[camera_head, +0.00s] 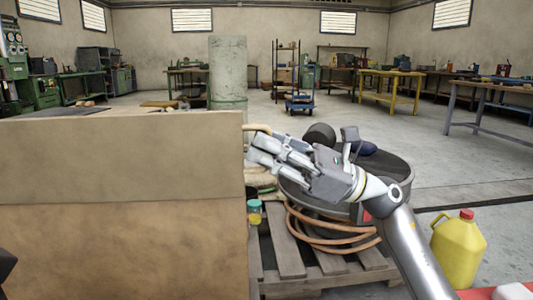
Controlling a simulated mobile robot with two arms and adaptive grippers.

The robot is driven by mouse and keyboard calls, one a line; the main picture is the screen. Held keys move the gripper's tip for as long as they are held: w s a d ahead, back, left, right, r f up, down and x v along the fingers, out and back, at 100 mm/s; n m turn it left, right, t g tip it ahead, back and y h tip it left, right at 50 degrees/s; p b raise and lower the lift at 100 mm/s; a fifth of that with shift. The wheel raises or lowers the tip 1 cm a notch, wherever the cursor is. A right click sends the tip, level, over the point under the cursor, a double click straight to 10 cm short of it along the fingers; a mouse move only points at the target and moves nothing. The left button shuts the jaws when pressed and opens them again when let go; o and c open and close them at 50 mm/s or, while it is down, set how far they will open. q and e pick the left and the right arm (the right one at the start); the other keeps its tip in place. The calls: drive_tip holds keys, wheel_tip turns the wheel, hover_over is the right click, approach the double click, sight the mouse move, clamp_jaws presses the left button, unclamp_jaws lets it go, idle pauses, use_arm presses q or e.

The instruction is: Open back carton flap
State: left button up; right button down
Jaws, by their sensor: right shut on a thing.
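A large brown cardboard carton (120,250) fills the lower left. A lighter cardboard flap (120,155) stands upright as a wide panel above a straight crease. My right gripper (256,150) reaches in from the right, with its fingers closed at the right edge of this flap. It is shut on the flap edge; the exact contact of the fingertips is hard to see. The carton's inside and any other flaps are hidden from this view.
A wooden pallet (290,250) right of the carton holds a round dark drum (385,170), coiled copper-coloured hose (320,232) and a small jar (254,211). A yellow jug (458,250) stands at the right. A pale green cylinder (228,75) stands behind. Open floor lies beyond.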

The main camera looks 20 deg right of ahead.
idle(0.3)
drive_tip(key=c, duration=1.5)
unclamp_jaws()
drive_tip(key=shift+c, duration=0.2)
wheel_tip(320, 180, up, 10)
drive_tip(key=shift+r, duration=0.1)
drive_tip(key=shift+s, duration=0.15)
